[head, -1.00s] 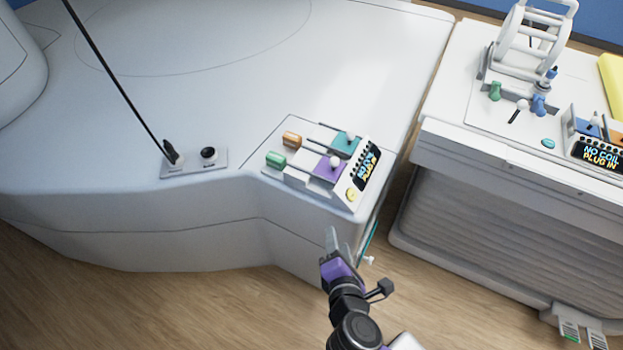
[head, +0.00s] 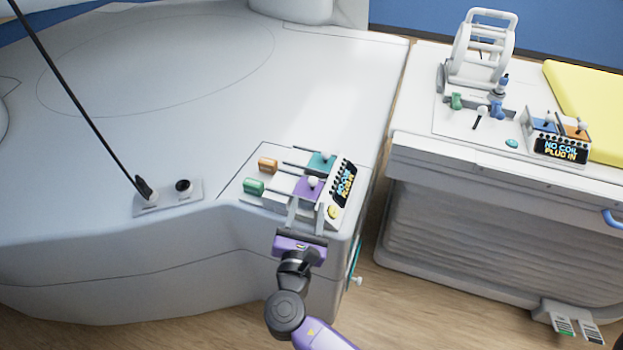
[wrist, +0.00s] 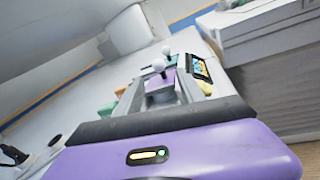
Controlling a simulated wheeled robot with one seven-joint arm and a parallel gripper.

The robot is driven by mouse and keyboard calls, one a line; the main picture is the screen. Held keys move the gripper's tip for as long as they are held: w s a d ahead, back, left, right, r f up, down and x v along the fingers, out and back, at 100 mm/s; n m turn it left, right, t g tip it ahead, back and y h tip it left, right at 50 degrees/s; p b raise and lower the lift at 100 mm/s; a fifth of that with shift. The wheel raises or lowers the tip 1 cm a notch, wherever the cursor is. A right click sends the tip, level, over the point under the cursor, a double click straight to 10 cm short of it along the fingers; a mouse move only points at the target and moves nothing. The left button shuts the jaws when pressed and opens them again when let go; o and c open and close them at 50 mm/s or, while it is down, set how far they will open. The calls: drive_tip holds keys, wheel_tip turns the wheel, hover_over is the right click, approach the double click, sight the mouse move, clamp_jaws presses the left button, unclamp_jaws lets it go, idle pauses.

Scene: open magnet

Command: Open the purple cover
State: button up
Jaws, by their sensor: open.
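The purple cover (head: 304,190) is a small flat square with a white round knob (head: 313,181) on it, on the panel at the front corner of the white machine. In the wrist view the purple cover (wrist: 163,84) and its knob (wrist: 159,65) lie ahead, seen between the fingers. My gripper (head: 305,212) is open and empty, just in front of the cover, with its fingers pointing toward it. I cannot tell whether either finger touches the panel.
A teal cover (head: 322,162) with its own knob sits just behind the purple one. A display (head: 343,182) and a yellow button (head: 333,212) are to the right. Green (head: 254,186) and orange (head: 268,165) blocks are to the left. A white cabinet (head: 480,210) stands at right.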

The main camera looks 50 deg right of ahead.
sight(312, 185)
drive_tip(key=shift+w+d+r, duration=0.25)
drive_tip(key=shift+w+d, duration=0.3)
drive_tip(key=shift+d, duration=0.25)
drive_tip(key=shift+p+x, duration=0.5)
drive_tip(key=shift+x, duration=3)
clamp_jaws()
